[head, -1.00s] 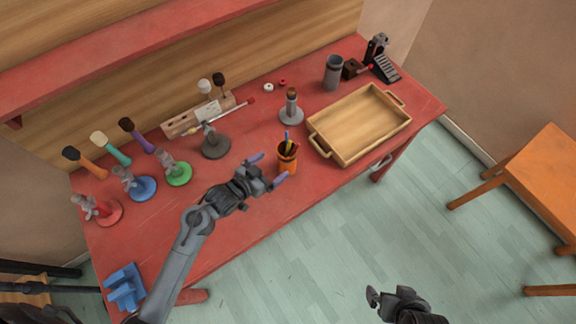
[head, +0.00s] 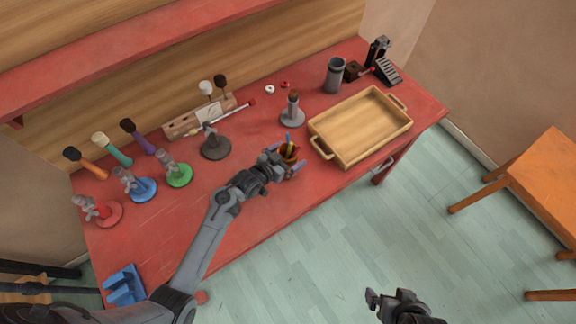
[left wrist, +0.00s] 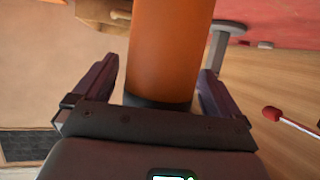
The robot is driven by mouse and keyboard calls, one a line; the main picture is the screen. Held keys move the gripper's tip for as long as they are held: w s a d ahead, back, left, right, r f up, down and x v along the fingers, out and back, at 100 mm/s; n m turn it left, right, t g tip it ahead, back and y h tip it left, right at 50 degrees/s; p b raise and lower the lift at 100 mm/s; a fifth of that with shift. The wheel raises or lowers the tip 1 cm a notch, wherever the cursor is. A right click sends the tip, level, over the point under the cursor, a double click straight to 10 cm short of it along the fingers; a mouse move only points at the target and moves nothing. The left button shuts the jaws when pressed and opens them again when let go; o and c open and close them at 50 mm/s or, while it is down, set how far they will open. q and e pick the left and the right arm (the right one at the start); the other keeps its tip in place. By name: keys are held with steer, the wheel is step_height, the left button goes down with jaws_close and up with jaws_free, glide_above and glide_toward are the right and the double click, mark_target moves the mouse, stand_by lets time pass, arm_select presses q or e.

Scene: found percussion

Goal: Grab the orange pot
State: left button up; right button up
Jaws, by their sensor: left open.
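The orange pot (head: 289,154), with pens or sticks in it, stands on the red table, partly hidden by my left gripper. My left gripper (head: 285,160) is open, with one finger on either side of the pot. In the left wrist view the pot's orange wall (left wrist: 168,50) fills the space between the two fingers, with a small gap visible on each side. My left gripper (left wrist: 155,85) is not closed on it. My right gripper (head: 385,298) is low in the head view, over the floor and away from the table; its jaw opening is unclear.
A wooden tray (head: 362,128) lies close to the right of the pot. A grey stand (head: 292,112) is behind it, and a dark round-based stand (head: 215,147) is to the left. The red tabletop (head: 245,225) in front is clear.

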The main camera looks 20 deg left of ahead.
arm_select(q)
steer(key=c, duration=1.4)
steer(key=shift+c, duration=0.6)
steer(key=shift+r, duration=0.15)
